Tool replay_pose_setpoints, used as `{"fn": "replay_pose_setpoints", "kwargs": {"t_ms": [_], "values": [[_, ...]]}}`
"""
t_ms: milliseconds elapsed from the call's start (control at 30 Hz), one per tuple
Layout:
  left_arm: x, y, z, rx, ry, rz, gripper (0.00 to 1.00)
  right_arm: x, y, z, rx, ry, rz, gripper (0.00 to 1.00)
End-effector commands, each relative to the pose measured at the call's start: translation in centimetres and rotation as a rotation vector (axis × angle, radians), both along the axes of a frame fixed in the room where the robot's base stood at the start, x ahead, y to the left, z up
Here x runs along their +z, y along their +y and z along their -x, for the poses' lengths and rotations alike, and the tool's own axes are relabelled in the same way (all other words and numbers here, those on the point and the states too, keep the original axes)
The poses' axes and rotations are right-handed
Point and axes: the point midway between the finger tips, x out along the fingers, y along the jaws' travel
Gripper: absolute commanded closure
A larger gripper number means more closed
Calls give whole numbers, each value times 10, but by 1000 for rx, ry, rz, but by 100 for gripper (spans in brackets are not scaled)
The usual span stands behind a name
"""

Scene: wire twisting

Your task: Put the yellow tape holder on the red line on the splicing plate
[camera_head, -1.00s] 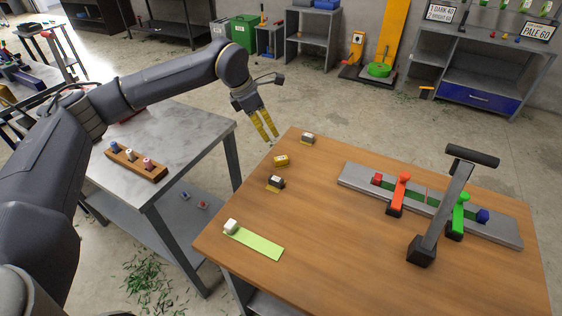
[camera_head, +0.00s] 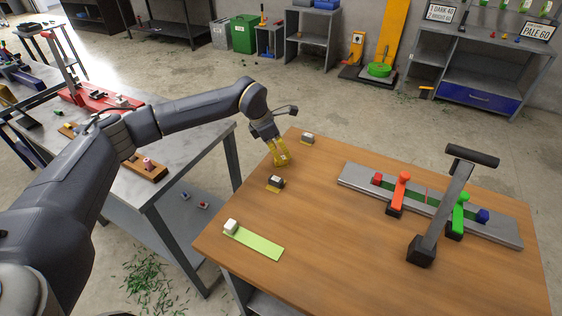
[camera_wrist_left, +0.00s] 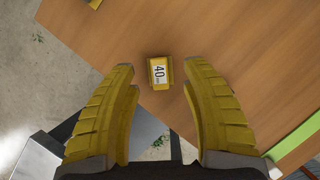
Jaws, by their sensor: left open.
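The yellow tape holder (camera_wrist_left: 160,72) has a white label reading 40. It lies on the wooden table near its far left edge. In the left wrist view it sits just beyond and between the fingertips of my open left gripper (camera_wrist_left: 159,67), with gaps on both sides. In the head view my left gripper (camera_head: 279,159) is low over that spot and its yellow fingers largely hide the holder. The splicing plate (camera_head: 352,177) is a long grey bar on the right of the table, with a thin red line (camera_head: 427,196) across its green middle strip. My right gripper is not in view.
Two dark-and-yellow holders (camera_head: 275,183) (camera_head: 307,138) lie either side of the gripper. A white block (camera_head: 231,226) sits on a green strip (camera_head: 262,246) at front left. Red and green clamps (camera_head: 398,190) (camera_head: 459,214) and a tall black-handled lever (camera_head: 455,190) stand at the plate. The table's middle is clear.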

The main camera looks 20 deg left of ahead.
Motion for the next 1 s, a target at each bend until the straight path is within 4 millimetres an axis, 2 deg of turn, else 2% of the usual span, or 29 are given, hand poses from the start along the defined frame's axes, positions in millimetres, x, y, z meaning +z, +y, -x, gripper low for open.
{"fn": "replay_pose_setpoints", "kwargs": {"t_ms": [333,667,1000], "values": [[-38,-12,-9,0,2,0,53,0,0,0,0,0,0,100],[-42,-13,-11,0,0,0,53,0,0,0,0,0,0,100],[-42,-13,-11,0,0,0,92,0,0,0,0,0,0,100]]}}
